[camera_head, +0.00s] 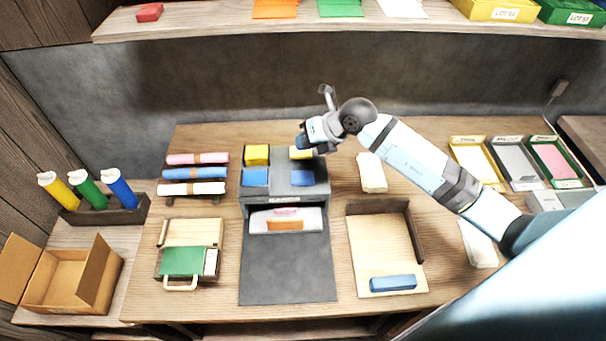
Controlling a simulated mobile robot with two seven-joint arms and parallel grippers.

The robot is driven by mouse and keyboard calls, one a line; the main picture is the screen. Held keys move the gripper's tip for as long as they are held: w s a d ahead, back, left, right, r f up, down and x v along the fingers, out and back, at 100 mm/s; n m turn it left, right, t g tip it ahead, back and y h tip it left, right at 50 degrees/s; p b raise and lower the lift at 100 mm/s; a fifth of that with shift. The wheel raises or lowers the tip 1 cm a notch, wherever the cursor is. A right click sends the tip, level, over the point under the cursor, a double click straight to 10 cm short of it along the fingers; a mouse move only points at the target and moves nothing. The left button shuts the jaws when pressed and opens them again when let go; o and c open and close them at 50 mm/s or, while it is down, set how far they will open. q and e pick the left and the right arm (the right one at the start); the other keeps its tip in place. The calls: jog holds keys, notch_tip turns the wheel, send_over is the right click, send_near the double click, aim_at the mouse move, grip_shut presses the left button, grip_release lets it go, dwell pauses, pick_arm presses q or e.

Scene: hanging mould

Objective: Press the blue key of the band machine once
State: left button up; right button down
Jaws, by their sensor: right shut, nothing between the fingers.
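The band machine (285,199) is a dark grey unit at the middle of the table, with a labelled front edge. Its top carries yellow and blue blocks. On the left are a yellow block (256,155) and a blue block (255,177). On the right are a yellow block (301,153), partly hidden by my gripper, and a darker blue block (302,178). I cannot tell which blue block is the key. My right gripper (303,143) is shut and empty, at the rear right of the machine by the right yellow block; contact is unclear. My left gripper is out of view.
A white piece with an orange band (285,225) lies in the machine's front opening. Left stand coloured rolls (195,174) and a green-fronted box (183,261). Right is a wooden tray (375,240) with a blue block. A shelf (200,29) runs above the back.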

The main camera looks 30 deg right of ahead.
jog(key=shift+f+b, duration=0.6)
jog(key=shift+f, duration=0.25)
jog(key=b, duration=0.5)
send_over(293, 172)
jog(key=s+d, duration=0.2)
jog(key=s, duration=0.1)
jog(key=f, duration=0.6)
jog(key=shift+w+f, duration=0.2)
jog(key=shift+f, duration=0.4)
jog(key=shift+d+f, duration=0.1)
jog(key=shift+f, duration=0.3)
